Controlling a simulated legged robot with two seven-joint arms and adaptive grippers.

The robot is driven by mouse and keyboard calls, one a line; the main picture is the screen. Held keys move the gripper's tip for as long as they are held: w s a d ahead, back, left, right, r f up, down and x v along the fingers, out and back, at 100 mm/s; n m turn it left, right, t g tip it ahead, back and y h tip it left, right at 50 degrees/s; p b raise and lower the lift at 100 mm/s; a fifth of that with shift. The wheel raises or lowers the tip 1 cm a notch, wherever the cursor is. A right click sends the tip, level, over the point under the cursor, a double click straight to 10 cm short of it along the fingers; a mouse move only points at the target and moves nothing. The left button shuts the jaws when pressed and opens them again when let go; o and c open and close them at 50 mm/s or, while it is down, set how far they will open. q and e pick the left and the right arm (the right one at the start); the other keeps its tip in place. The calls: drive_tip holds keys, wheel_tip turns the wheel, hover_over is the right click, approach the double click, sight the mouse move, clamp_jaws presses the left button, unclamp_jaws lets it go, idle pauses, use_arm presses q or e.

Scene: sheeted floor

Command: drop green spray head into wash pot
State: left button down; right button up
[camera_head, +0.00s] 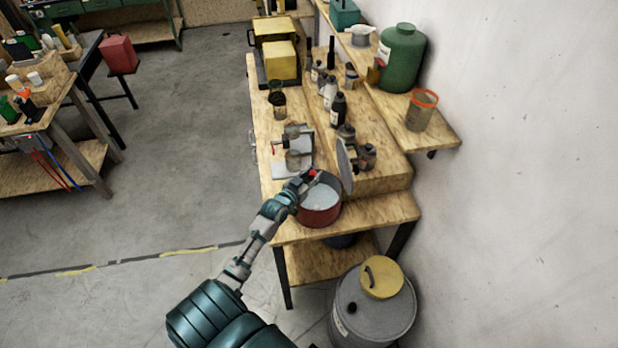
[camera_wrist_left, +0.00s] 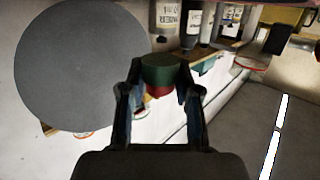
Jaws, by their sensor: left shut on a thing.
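The wash pot (camera_head: 320,215) is a dark red pot with a pale inside, near the front end of the wooden bench. My left gripper (camera_head: 306,180) is over the pot's rear left rim in the head view. In the left wrist view the gripper (camera_wrist_left: 160,85) is shut on a small round part, green above and red below, which I take as the green spray head (camera_wrist_left: 160,65). In the head view only a bit of red shows at the fingertips. The pot itself is not clear in the wrist view. My right gripper is not in view.
A grey round disc (camera_head: 344,166) stands upright close behind the pot; it also fills the left of the wrist view (camera_wrist_left: 75,60). Bottles and jars (camera_head: 338,105) crowd the bench behind. A grey drum (camera_head: 375,310) stands on the floor in front.

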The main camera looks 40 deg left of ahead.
use_arm(q)
drive_tip(key=shift+s+f, duration=0.1)
drive_tip(key=shift+f, duration=0.5)
wheel_tip(320, 180, down, 4)
drive_tip(key=b, duration=0.4)
drive_tip(key=shift+f, duration=0.15)
drive_tip(key=c, duration=0.7)
unclamp_jaws()
drive_tip(key=s, duration=0.4)
drive_tip(key=s+r, duration=0.1)
drive_tip(key=s, duration=0.2)
drive_tip(key=s+d, duration=0.1)
drive_tip(key=s, duration=0.3)
drive_tip(key=shift+s+d+r, duration=0.1)
drive_tip(key=shift+s+r, duration=0.25)
